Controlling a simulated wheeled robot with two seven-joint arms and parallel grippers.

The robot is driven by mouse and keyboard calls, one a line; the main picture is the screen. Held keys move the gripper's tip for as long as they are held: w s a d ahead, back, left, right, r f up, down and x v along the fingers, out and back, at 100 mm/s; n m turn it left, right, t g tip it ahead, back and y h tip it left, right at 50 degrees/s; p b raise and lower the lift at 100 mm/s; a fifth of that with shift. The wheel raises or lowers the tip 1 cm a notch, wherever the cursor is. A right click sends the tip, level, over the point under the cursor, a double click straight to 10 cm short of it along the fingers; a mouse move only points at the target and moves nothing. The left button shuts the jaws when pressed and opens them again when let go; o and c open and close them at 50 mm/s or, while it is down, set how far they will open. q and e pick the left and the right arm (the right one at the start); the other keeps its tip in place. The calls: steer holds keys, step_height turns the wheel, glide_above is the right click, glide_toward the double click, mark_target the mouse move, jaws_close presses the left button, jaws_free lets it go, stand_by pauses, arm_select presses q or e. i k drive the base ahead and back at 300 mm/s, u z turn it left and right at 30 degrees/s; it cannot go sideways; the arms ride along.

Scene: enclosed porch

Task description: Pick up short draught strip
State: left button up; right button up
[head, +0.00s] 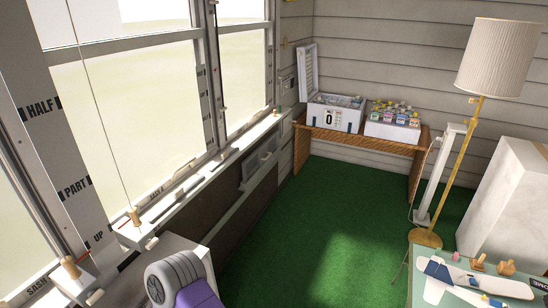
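I cannot pick out a short draught strip with certainty. Pale, narrow pieces lie along the window sill (215,165) in the head view, too small to identify. The sill carries sash labels, and a cord hangs down to a small wooden piece (135,217) on it. Neither of my grippers can be made out in this view, so what they hold is hidden.
A wooden bench (365,141) at the back holds two white boxes. A floor lamp (499,57) and a white cabinet (510,205) stand at right. A table with a blue-and-white model (445,275) is at lower right. A purple-and-grey object (180,280) is at lower left. Green floor (310,215) is clear.

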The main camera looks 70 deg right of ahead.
mark_target(225, 155)
steer(key=z, duration=2.95)
steer(key=i, duration=3)
steer(key=u, duration=3.3)
